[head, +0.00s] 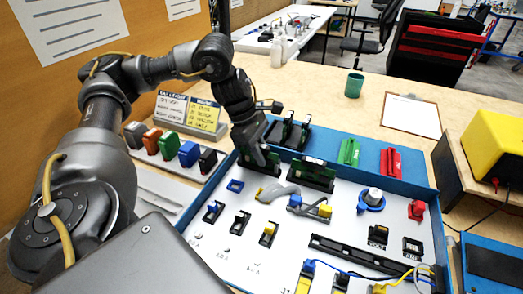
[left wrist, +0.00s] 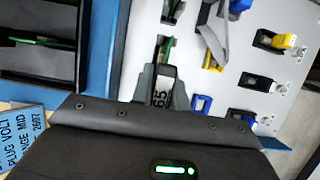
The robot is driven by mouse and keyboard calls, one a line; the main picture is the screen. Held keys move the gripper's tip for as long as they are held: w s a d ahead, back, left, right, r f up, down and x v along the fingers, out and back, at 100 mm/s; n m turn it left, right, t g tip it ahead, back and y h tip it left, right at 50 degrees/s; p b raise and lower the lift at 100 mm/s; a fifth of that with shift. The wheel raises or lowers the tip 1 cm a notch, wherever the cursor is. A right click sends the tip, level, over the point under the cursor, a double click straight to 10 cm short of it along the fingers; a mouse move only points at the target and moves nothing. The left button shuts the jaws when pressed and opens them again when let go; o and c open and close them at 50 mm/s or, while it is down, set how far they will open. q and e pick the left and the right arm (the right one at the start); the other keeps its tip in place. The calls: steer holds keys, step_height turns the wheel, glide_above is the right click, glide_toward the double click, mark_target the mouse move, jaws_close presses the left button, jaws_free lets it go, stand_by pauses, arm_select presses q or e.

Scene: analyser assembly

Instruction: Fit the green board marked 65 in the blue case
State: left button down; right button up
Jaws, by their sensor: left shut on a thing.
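The blue case (head: 437,225) has a white floor set with many small parts. My left gripper (head: 264,160) is over the back left of the case, above a black holder (head: 259,168). It is shut on the green board (left wrist: 168,50), whose white label reads 65 (left wrist: 160,95) in the left wrist view. The board stands on edge in line with the holder; the fingers hide much of both, and I cannot tell how deep it sits. A second black holder (head: 318,180) with a green board is to the right. My right gripper is not in view.
Black brackets (head: 287,133), a green block (head: 349,152) and a red block (head: 390,161) sit along the case's back ledge. Coloured blocks (head: 168,146) and a sign stand left. A green cup (head: 354,85) and clipboard (head: 411,115) lie behind. A yellow box (head: 497,145) is right.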

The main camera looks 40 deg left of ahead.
arm_select(q)
steer(key=c, duration=1)
jaws_free()
steer(key=shift+o, duration=0.2)
steer(key=shift+r+p, duration=3)
steer(key=shift+r, duration=0.5)
